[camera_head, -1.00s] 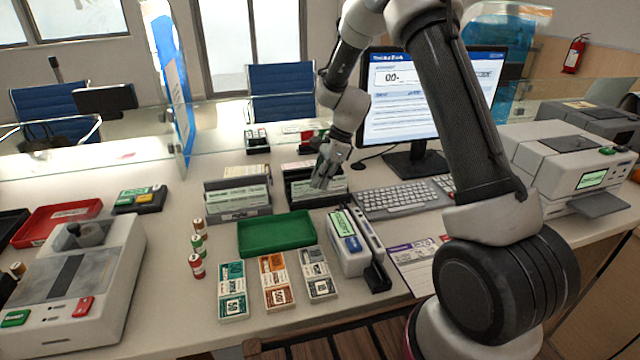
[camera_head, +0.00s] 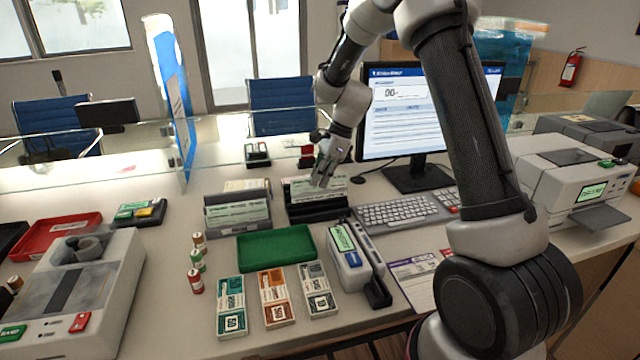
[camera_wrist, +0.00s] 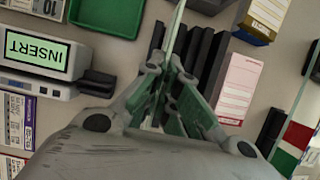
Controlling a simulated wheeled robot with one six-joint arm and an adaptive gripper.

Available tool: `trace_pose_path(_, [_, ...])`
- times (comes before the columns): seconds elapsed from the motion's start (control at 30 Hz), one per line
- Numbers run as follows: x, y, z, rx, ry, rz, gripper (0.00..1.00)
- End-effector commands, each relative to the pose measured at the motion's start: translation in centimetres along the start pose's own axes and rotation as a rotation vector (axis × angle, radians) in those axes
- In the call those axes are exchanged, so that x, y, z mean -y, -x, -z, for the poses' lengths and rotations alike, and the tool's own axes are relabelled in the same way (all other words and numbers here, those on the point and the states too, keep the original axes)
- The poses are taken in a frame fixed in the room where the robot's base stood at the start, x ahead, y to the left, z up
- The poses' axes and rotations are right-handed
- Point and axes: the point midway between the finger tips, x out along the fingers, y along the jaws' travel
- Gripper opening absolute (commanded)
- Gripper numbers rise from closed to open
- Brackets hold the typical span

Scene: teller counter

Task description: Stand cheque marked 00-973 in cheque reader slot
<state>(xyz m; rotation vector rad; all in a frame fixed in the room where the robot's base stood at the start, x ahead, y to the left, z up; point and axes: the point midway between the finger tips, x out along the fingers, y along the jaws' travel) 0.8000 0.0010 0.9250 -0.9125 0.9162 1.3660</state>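My gripper (camera_head: 323,178) is at the black cheque rack (camera_head: 318,211) in the middle of the counter. In the wrist view its fingers (camera_wrist: 168,68) come together on a thin pale-green cheque (camera_wrist: 178,25), seen edge-on and standing up. No number can be read on the cheque. The cheque reader (camera_head: 350,268) is a white unit with a lit green screen and a dark slot along its right side; its INSERT screen (camera_wrist: 35,52) shows in the wrist view.
A second cheque rack (camera_head: 238,222) stands left of the black one. A green tray (camera_head: 277,247), banded note stacks (camera_head: 273,297) and coin rolls (camera_head: 196,280) lie in front. The keyboard (camera_head: 397,212) and monitor (camera_head: 385,125) stand right. A glass screen (camera_head: 90,155) crosses behind.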

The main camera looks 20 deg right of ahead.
Motion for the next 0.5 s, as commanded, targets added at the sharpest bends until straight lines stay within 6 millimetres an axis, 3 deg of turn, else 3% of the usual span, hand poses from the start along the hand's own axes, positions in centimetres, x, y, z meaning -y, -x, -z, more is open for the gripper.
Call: trace_pose_path(0.5, [0.0,2.6,-1.1,0.000,0.000,0.000,0.00])
